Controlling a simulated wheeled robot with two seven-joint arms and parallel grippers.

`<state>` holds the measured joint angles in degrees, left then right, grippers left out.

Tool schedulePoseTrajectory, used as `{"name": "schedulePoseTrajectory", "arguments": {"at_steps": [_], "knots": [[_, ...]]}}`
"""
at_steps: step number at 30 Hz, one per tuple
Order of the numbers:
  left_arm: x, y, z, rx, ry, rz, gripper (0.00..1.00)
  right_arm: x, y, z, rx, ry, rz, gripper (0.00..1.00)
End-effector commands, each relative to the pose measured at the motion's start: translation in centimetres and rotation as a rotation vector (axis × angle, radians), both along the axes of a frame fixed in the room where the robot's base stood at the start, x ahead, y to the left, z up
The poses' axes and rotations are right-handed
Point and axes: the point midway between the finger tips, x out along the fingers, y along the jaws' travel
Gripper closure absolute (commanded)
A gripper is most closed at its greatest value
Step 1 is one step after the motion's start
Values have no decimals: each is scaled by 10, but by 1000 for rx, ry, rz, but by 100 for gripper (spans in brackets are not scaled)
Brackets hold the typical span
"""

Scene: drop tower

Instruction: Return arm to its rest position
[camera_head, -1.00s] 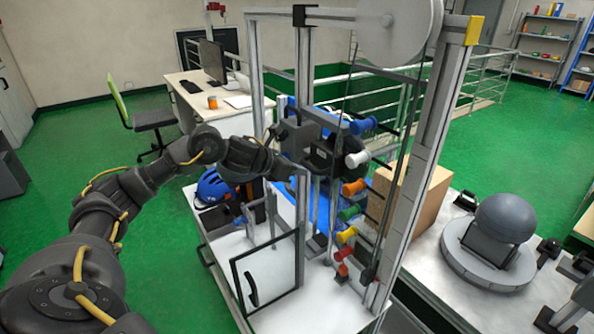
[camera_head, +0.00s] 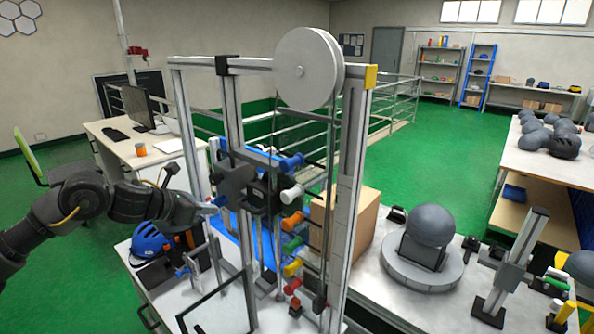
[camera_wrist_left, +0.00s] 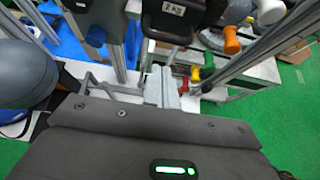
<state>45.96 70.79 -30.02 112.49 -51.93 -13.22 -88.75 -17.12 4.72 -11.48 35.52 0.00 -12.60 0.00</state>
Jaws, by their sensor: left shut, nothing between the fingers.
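My left arm (camera_head: 75,200) reaches in from the left in the head view. Its gripper (camera_head: 207,206) is at the left side of the drop tower (camera_head: 236,110), above the white base table and near the blue helmet (camera_head: 151,240). In the left wrist view, the gripper fingers (camera_wrist_left: 161,88) are shut and empty, in front of the tower's posts. Whether they touch the tower is unclear. My right gripper is not in view.
The tower carries a dark carriage (camera_head: 262,190) and several coloured knobs. A hinged framed door (camera_head: 205,308) stands at its front. A grey dome (camera_head: 430,226) sits on the right bench. A desk (camera_head: 125,150) stands behind my arm. Green floor lies open at left.

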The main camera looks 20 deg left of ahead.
Motion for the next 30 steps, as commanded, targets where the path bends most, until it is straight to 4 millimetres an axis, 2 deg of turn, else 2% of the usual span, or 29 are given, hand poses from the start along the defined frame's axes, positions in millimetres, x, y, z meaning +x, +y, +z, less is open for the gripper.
{"name": "schedulePoseTrajectory", "arguments": {"at_steps": [2,5,8,10,12,14,17,21,25,30], "knots": [[0,-2,-2,-6,3,2,100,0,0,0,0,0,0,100],[2,-19,-18,-67,18,24,100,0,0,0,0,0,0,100],[2,-56,-50,-221,59,96,100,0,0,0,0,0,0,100],[-4,-89,-80,-393,109,189,100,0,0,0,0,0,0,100],[-17,-120,-110,-601,175,323,100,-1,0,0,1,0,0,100],[-32,-140,-133,-790,243,462,100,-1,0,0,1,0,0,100],[-67,-160,-172,-1102,366,745,100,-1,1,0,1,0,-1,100],[-132,-168,-225,-1492,528,1225,100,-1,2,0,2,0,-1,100],[-192,-166,-261,-1724,603,1637,100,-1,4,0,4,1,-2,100],[-259,-164,-289,-1887,620,2067,100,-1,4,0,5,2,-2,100]]}}
